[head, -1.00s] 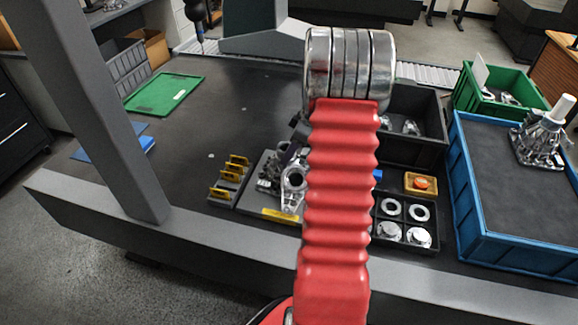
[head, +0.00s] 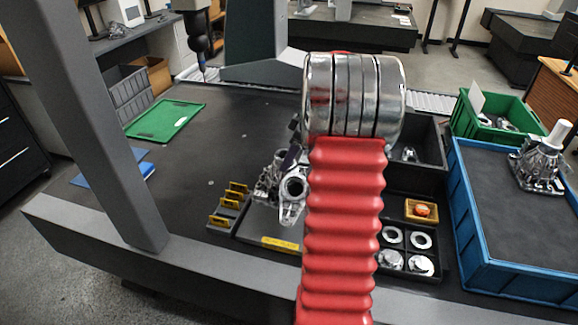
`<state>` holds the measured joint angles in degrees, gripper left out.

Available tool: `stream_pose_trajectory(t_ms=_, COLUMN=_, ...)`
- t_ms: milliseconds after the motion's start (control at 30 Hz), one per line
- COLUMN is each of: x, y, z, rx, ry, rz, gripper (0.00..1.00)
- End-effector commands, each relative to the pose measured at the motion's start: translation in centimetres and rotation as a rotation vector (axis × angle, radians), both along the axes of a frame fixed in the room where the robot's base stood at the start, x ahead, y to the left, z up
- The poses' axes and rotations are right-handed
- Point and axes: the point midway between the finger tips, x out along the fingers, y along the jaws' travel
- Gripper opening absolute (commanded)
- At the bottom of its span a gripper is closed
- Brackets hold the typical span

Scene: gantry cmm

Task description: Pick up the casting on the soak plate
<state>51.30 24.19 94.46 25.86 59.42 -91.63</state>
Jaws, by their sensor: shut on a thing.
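The casting (head: 293,188) is a silvery metal part with a round bore and a lug at its lower end, seen left of my red arm. The soak plate (head: 263,222) is a grey plate with a yellow label on its front edge. The casting appears raised a little above it. My gripper (head: 291,160) is mostly hidden behind my arm. Only a dark part of it shows at the casting's top, and it is shut on the casting. The casting's right side is hidden.
Yellow-marked slots (head: 229,207) stand just left of the plate. A black parts tray (head: 408,276), a small orange tray (head: 421,209) and a blue bin (head: 475,235) lie right. A grey gantry column (head: 95,130) rises at left. The dark table is clear at centre-left.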

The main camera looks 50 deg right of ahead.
Motion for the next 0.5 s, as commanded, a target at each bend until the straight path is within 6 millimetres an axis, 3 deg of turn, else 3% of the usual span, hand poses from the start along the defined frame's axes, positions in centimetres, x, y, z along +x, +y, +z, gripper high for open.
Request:
stream_pose_trajectory(t_ms=100, x=0.12, y=-0.1, z=0.88, rx=-0.004, ry=-0.006, rz=0.0, gripper=0.0)
stream_pose_trajectory(t_ms=500, x=0.11, y=-0.11, z=0.98, rx=-0.004, ry=-0.006, rz=0.0, gripper=0.0)
